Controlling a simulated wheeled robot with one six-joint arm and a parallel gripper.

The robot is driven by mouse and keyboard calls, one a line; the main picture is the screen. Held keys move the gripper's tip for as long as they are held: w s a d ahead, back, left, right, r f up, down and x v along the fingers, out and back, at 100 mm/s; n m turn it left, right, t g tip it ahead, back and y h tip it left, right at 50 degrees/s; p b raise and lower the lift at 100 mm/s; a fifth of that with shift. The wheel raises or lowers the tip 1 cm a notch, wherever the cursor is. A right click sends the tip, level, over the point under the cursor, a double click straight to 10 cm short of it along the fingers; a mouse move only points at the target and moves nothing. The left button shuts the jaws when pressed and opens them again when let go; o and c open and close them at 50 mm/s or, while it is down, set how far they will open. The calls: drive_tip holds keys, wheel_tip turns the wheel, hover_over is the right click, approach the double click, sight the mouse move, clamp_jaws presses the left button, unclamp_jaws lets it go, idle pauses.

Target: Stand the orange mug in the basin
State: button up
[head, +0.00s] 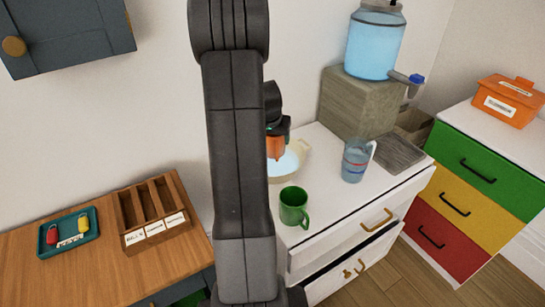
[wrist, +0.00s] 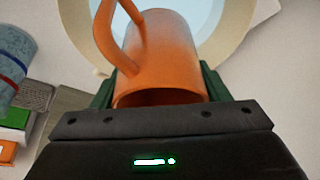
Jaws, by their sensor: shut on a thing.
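The orange mug (head: 275,147) is just below my gripper (head: 277,127) in the head view, partly hidden behind my arm. In the wrist view the mug (wrist: 165,55) sits between the green fingers of my gripper (wrist: 158,92), which is shut on it. Its handle points to the upper left there. The cream basin (head: 284,176) stands on the white counter and has pale blue inside. Its rim (wrist: 238,32) shows behind the mug in the wrist view. The mug is over the basin; I cannot tell whether it touches the bottom. My arm hides the basin's left side.
A green mug (head: 292,207) stands in front of the basin. A clear measuring jug (head: 356,160) is to the right, beside a grey mat (head: 398,153). A water dispenser (head: 374,45) stands on a wooden block (head: 350,105) behind. A counter drawer (head: 345,247) is partly open.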

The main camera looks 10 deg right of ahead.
sight(274, 151)
drive_tip(key=shift+f, duration=3.25)
drive_tip(key=o, duration=1.1)
drive_tip(key=shift+o, duration=0.2)
drive_tip(key=shift+s+a+r, duration=0.1)
drive_tip(key=shift+s+r, duration=0.05)
drive_tip(key=shift+r, duration=0.45)
drive_tip(key=v, duration=1.1)
drive_tip(key=shift+s, duration=0.2)
